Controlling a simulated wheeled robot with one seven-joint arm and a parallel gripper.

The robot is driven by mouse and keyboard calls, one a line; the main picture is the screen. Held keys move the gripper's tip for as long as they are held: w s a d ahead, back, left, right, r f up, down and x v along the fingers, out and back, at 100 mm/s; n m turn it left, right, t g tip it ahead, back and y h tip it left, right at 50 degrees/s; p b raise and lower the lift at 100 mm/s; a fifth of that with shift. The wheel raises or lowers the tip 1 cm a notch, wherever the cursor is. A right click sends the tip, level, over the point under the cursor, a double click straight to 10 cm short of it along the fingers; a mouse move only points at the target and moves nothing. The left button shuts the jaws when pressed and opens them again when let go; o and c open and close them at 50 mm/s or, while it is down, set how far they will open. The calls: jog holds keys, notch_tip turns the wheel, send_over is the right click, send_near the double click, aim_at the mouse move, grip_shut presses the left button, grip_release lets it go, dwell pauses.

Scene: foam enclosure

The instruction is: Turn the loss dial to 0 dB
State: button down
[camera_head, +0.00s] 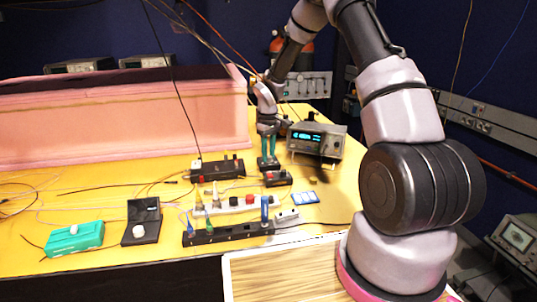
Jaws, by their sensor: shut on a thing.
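My gripper (268,160) points straight down over the back right of the yellow table. Its teal fingers are shut on a small dark piece at their tips, which is mostly hidden. This piece appears to be the loss dial, but the view is too small to be sure. A small black box with a red part (278,179) sits just in front of the fingertips. I cannot read any dB scale or the dial's angle.
A meter with a lit cyan display (306,136) stands right of my gripper. A black box (217,169) is to the left. Power strips (229,232) with plugs, a green box (75,238) and loose wires lie in front. A pink foam wall (120,120) stands behind.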

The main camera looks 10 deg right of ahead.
aim_at(269, 156)
dwell(0.4)
jog(key=c, duration=0.6)
grip_release()
jog(key=shift+r, duration=0.1)
notch_tip(269, 156, up, 11)
jog(key=shift+f, duration=0.2)
